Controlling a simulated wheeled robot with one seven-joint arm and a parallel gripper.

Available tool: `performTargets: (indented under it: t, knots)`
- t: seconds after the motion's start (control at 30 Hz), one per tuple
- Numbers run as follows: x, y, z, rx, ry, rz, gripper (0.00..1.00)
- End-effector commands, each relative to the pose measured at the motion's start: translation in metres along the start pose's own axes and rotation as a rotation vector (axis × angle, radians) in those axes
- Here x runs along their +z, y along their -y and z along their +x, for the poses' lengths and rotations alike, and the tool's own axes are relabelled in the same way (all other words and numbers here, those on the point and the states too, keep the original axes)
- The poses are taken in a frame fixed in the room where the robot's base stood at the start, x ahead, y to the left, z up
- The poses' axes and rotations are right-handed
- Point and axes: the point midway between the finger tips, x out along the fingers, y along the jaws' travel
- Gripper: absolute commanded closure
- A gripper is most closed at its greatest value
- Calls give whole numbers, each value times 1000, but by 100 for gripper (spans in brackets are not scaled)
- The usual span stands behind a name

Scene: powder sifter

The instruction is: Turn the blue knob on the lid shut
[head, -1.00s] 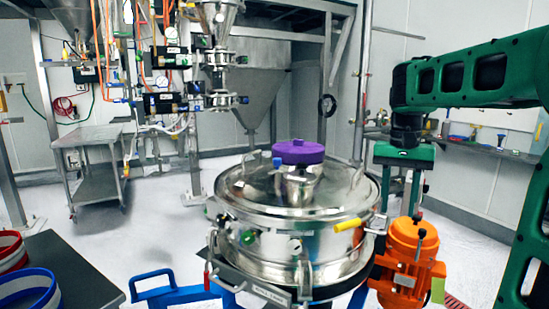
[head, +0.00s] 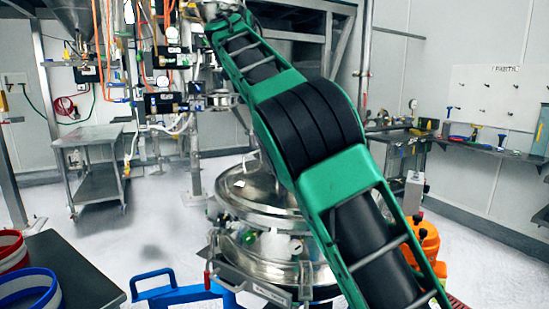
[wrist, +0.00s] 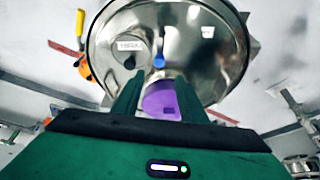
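The blue knob (wrist: 158,61) shows in the wrist view as a small blue spot on the shiny round steel lid (wrist: 205,70). A purple cap (wrist: 160,101) shows between my gripper's fingers, lower in that picture than the knob. My gripper (wrist: 158,76) is open and empty, its two dark green fingers apart, pointing toward the lid from some distance. In the head view, the lid (head: 232,190) tops the steel sifter. My green arm crosses in front of it and hides the knob and purple cap there. My gripper is not visible in the head view.
An orange motor (head: 430,243) stands right of the sifter, partly behind my arm. A yellow handle (wrist: 80,22) juts beside the lid. A blue handled frame (head: 172,293) is in front. A metal cart (head: 92,140) stands left. Steel pipework rises behind the lid.

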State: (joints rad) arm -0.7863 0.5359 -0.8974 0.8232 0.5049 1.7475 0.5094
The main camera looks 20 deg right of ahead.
Motion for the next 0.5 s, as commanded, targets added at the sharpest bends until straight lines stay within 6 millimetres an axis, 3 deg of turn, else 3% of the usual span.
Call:
performTargets:
  t: [0.17,0.5]
  knots:
    - [1,0,16,1,3,-1,61]
    - [0,-2,75,2,3,1,61]
